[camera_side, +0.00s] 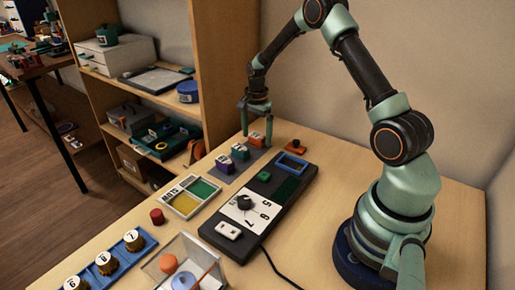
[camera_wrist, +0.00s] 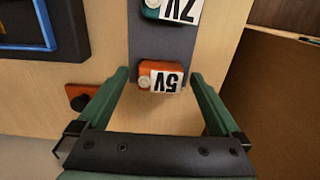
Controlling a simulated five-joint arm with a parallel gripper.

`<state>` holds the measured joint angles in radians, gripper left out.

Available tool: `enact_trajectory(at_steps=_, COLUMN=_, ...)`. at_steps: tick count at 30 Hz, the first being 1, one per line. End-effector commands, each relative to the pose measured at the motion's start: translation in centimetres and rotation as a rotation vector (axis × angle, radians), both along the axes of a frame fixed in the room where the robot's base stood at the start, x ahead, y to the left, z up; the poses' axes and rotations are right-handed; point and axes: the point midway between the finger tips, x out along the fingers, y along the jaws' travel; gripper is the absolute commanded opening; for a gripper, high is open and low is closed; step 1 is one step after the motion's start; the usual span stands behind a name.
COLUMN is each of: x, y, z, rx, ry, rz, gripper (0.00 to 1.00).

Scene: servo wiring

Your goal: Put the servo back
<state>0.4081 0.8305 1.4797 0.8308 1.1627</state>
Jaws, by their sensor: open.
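A small orange block (camera_side: 256,138) stands at the back end of a grey strip (camera_side: 216,181). In the wrist view the orange block (camera_wrist: 147,70) shows a white 5V label and a silver disc. A teal block (camera_side: 240,152) and a purple block (camera_side: 224,164) stand in line with it on the strip. The teal block (camera_wrist: 151,13) is partly cut off in the wrist view. I cannot tell which item is the servo. My gripper (camera_side: 256,128) is open and empty, its fingers (camera_wrist: 159,76) on either side of the orange block, apart from it.
A dark panel (camera_side: 222,240) with a numbered dial and blue-framed window lies beside the strip. A small orange-red part with a black knob (camera_side: 296,147) sits behind it. A two-coloured tray (camera_side: 186,197), a red cylinder (camera_side: 157,216) and a clear box (camera_side: 192,265) are nearer. Shelving stands at left.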

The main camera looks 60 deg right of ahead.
Motion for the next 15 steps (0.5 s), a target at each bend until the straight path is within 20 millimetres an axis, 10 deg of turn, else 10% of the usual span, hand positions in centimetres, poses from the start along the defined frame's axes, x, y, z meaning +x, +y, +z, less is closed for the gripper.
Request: enact_trajectory(at_steps=15, x=0.1, y=0.0, z=8.4, rx=-0.002, ry=-0.004, rz=0.0, gripper=1.0)
